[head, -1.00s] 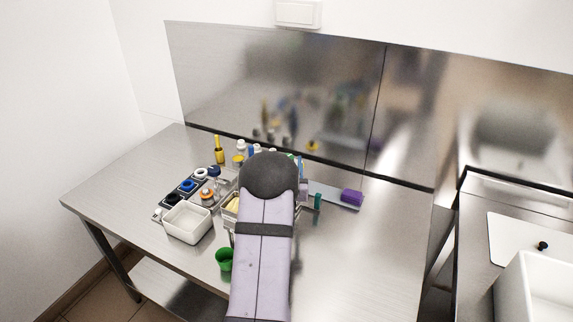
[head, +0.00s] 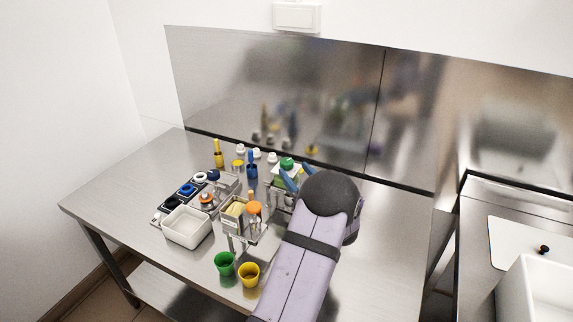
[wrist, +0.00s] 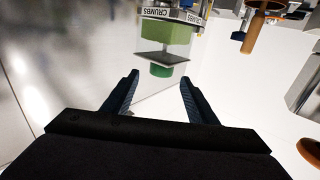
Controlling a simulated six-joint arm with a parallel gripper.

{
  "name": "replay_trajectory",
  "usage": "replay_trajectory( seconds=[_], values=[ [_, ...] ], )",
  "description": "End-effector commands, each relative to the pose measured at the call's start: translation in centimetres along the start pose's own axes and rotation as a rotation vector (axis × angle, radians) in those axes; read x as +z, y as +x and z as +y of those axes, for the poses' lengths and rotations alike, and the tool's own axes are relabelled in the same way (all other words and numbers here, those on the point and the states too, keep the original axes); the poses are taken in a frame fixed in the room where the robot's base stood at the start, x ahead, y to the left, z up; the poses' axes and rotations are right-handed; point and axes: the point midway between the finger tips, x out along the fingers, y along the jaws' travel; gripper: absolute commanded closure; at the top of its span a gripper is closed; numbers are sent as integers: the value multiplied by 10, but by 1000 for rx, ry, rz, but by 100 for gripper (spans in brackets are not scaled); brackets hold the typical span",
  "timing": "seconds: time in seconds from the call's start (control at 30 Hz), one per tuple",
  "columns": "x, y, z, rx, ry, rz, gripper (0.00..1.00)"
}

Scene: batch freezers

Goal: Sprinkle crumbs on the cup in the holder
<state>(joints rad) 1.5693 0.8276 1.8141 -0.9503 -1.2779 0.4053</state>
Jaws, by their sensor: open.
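A crumbs dispenser with a green lid (head: 287,164) stands in a metal frame near the back of the table. My gripper (head: 300,179) is open and empty beside the dispenser. In the wrist view, the spread blue fingers of my gripper (wrist: 160,82) point towards it, with a visible gap. A green cup (head: 224,263) and a yellow cup (head: 249,274) are near the table's front edge. I cannot tell which cup is in the holder.
A metal stand (head: 240,226) with a tan-filled tub and an orange-topped item is left of my arm. A yellow bottle (head: 218,154) and blue bottle (head: 252,168) stand behind. The table's left end is clear.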

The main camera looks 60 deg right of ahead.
Motion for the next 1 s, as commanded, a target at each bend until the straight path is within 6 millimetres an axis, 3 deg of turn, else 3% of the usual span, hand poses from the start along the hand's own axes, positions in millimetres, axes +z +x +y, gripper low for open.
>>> replay_trajectory(
  seconds=[0.37, 1.0],
  values=[
    [4, -2, 0, -34, -5, -14, 47],
    [5, 64, -2, -32, -5, -14, 47]
  ],
)
